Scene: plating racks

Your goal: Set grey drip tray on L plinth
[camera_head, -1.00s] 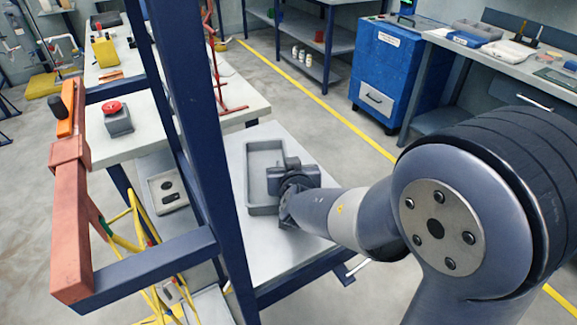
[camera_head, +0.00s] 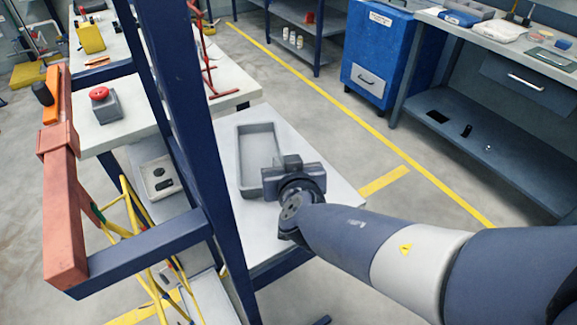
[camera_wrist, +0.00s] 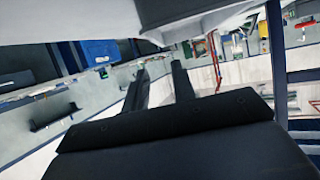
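The grey drip tray (camera_head: 241,172) is a long, shallow, open box lying flat on a pale table, and it looks empty. My gripper (camera_head: 292,170) is over the right side of the tray's near part in the head view and covers some of its wall. I cannot tell if they touch. In the wrist view my gripper (camera_wrist: 160,68) shows two dark fingers standing apart with nothing seen between them. No plinth marked L can be read.
The dark blue post (camera_head: 203,140) and an orange-red frame (camera_head: 62,200) with yellow cables stand at the left. The pale table (camera_head: 310,150) has free room right of the tray. A blue cabinet (camera_head: 378,50) and workbench stand beyond open floor.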

